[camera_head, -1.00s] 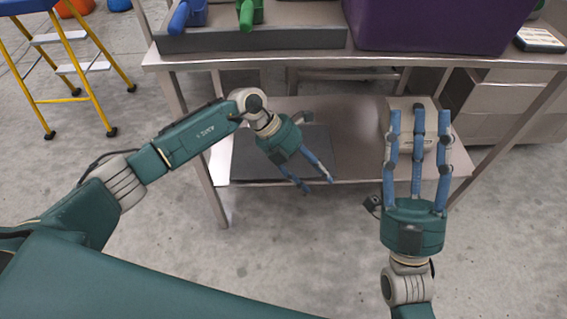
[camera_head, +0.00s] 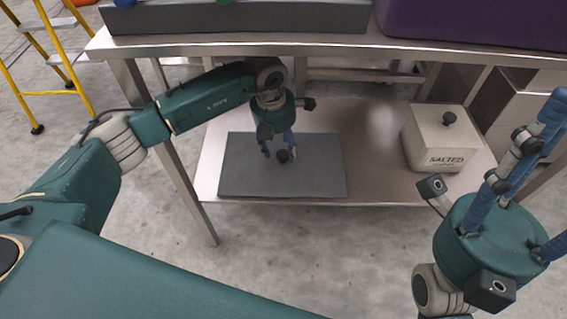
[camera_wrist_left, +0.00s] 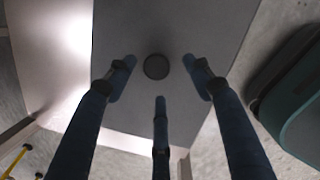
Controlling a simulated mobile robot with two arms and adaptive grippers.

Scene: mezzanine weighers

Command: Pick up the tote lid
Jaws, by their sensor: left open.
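The tote lid (camera_head: 320,172) is a flat dark grey slab lying on the lower steel shelf. Its round black knob (camera_head: 284,157) stands near its middle. My left gripper (camera_head: 279,150) is over the lid, pointing down, with open fingers close to the knob. In the left wrist view the lid (camera_wrist_left: 200,25) fills the middle, and the knob (camera_wrist_left: 156,67) shows just beyond and between the spread fingers (camera_wrist_left: 160,80). No finger visibly touches the knob. My right gripper (camera_head: 530,180) is at the right edge, fingers spread and empty, partly cut off.
A cream box marked SALTED (camera_head: 430,140) with a black knob sits right of the lid on the shelf (camera_head: 375,135). The table top (camera_head: 300,47) overhangs above, bearing a grey tray (camera_head: 230,18) and a purple tote (camera_head: 470,20). A yellow ladder (camera_head: 55,60) stands at left.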

